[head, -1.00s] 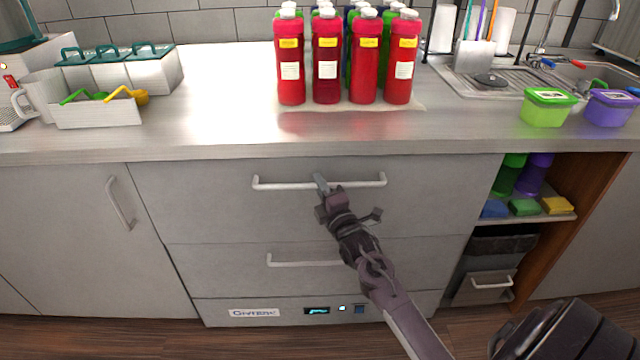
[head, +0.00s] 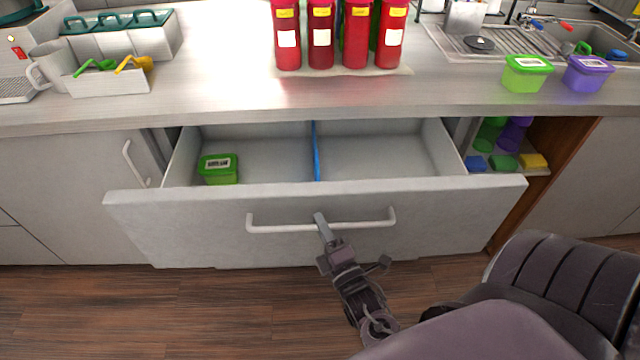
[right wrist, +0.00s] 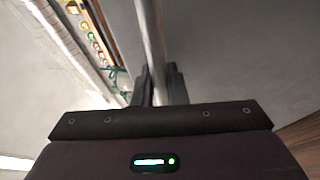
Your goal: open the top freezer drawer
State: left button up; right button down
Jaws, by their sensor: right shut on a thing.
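The top freezer drawer (head: 430,212) stands pulled far out from under the counter in the head view. Its interior shows two compartments split by a blue divider (head: 316,152). A green container with a label (head: 219,170) sits in the left compartment; the right one looks empty. My right gripper (head: 322,226) is shut on the drawer's white bar handle (head: 282,228), near the bar's middle. In the right wrist view the handle bar (right wrist: 152,40) runs between the fingers (right wrist: 158,84). My left gripper is not in view.
The counter (head: 220,100) above holds red bottles (head: 355,38), a green tub (head: 526,74), a purple tub (head: 587,74) and a white bin (head: 108,80) at left. An open shelf (head: 510,165) is right of the drawer. Wooden floor (head: 200,300) in front is clear.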

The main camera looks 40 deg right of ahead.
jog(key=s+a+p, duration=0.4)
jog(key=s+a, duration=0.3)
jog(key=s, duration=0.4)
jog(key=shift+s, duration=0.25)
jog(key=c, duration=1.5)
grip_release()
jog(key=shift+o, duration=0.2)
jog(key=b+v, duration=0.2)
jog(key=v, duration=0.5)
jog(key=shift+s, duration=0.35)
jog(key=shift+f, duration=0.2)
